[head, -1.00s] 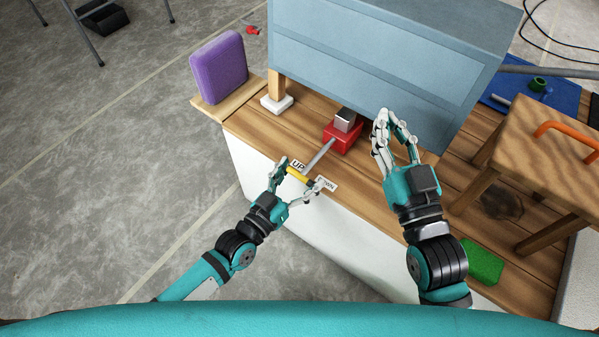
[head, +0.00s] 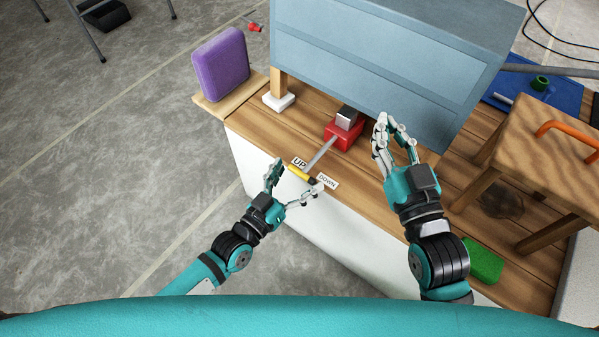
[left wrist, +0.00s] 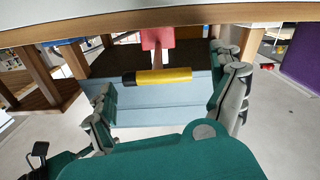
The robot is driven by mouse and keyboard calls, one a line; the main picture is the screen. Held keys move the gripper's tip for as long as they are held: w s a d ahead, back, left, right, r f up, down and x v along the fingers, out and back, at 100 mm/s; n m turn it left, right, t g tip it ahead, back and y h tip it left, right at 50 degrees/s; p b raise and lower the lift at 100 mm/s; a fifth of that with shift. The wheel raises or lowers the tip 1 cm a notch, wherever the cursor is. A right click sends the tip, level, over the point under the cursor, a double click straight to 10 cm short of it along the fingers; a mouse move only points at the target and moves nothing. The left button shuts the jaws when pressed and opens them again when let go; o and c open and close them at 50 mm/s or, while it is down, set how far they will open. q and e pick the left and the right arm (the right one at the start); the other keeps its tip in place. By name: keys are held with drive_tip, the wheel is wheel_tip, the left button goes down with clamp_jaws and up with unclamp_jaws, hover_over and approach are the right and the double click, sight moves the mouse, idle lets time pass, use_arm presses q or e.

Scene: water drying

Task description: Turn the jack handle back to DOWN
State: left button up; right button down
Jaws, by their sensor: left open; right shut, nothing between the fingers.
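The red jack (head: 343,134) stands on the wooden bench beside the blue-grey cabinet. Its grey lever (head: 321,153) reaches toward the bench's front edge and ends in a yellow crossbar grip (head: 298,173) with a black end. The grip lies just in front of the UP label (head: 299,162) and the DOWN label (head: 328,181). My left gripper (head: 293,181) is open at the grip. In the left wrist view the yellow grip (left wrist: 165,77) shows between the spread fingers, with gaps on both sides. My right gripper (head: 394,128) is shut and empty, right of the jack.
The blue-grey cabinet (head: 400,62) stands behind the jack, one foot on a white block (head: 279,102). A purple block (head: 220,65) is at the left. A wooden stool (head: 540,135) and green sponge (head: 484,260) are at the right.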

use_arm(q)
drive_tip(key=v, duration=1)
drive_tip(key=shift+s+a, duration=0.25)
